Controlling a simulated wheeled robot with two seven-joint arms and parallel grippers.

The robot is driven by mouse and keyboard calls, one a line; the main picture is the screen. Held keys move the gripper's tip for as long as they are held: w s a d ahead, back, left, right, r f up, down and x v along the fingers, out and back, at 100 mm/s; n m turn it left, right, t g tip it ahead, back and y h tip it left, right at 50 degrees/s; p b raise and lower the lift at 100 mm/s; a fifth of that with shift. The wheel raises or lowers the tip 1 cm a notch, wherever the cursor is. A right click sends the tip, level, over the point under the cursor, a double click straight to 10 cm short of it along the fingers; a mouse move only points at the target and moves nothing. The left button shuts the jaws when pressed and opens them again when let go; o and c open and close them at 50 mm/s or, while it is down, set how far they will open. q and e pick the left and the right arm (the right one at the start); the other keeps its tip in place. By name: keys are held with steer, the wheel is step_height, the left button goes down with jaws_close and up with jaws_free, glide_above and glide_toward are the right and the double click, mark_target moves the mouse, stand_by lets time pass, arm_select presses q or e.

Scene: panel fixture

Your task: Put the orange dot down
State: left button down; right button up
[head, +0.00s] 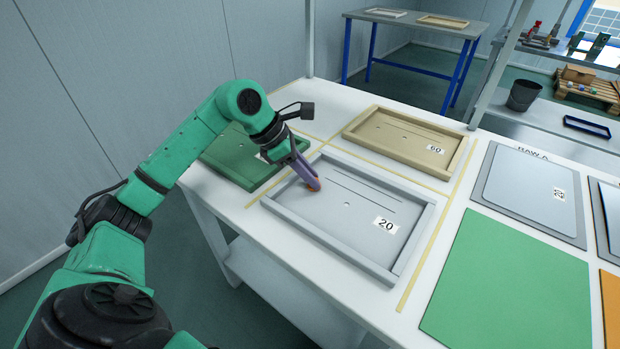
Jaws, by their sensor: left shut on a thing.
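The gripper points down over the left part of the grey tray marked 20 (415,228). The dot is at or just above the tray's floor; I cannot tell whether it touches. My right gripper is not in view.
A green tray (225,165) lies left behind the arm, and a beige tray marked 60 (395,140) lies behind the grey one. Grey panels (515,190) and a green sheet (505,285) lie to the right. Yellow tape (440,215) divides the white table.

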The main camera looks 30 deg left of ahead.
arm_select(q)
steer(key=shift+f, duration=0.15)
steer(key=c, duration=0.7)
jaws_free()
steer(key=v, duration=1.2)
